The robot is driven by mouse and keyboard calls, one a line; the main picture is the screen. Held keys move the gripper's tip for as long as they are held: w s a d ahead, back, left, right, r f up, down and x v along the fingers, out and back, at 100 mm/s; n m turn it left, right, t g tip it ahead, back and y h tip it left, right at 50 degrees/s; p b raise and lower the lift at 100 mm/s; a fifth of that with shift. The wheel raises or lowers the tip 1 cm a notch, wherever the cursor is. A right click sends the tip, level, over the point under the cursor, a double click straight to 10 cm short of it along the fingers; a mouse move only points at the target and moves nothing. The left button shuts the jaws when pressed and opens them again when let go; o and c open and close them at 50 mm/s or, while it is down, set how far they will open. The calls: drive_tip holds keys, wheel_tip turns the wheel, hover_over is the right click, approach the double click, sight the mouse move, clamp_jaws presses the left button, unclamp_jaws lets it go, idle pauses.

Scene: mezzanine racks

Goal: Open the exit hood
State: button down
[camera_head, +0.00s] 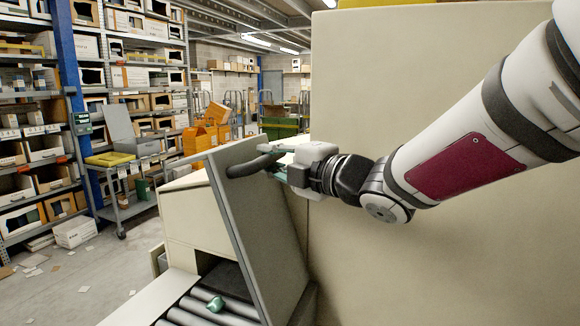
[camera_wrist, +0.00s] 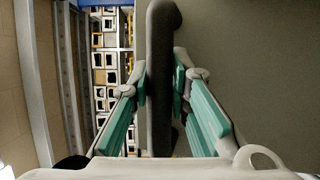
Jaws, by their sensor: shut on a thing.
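The exit hood (camera_head: 245,215) is a grey panel standing tilted above the roller exit of a large beige machine. A dark bar handle (camera_head: 250,167) sticks out near its upper edge. My gripper (camera_head: 272,168) is at this handle, with my arm reaching in from the right. In the wrist view the handle (camera_wrist: 160,80) runs upright between the two green-padded fingers of my gripper (camera_wrist: 160,88), which are closed on it. A dark gap with rollers (camera_head: 210,305) shows below the hood's left edge. The hood's hinge is not clearly visible.
A small green object (camera_head: 215,303) lies on the rollers. The beige machine wall (camera_head: 430,220) fills the right side. Racks with boxes (camera_head: 40,140) and a grey cart (camera_head: 130,180) stand at the left. Open floor (camera_head: 90,270) lies between, with scattered paper.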

drive_tip(key=shift+w+a+f+b, duration=0.15)
drive_tip(key=shift+w+a+b, duration=0.1)
drive_tip(key=shift+a+b, duration=0.25)
drive_tip(key=shift+w+a+f+b, duration=0.15)
drive_tip(key=shift+w+a+b, duration=0.1)
drive_tip(key=shift+a, duration=0.4)
drive_tip(key=c, duration=1.5)
unclamp_jaws()
drive_tip(key=shift+s, duration=0.1)
drive_tip(key=v, duration=1.2)
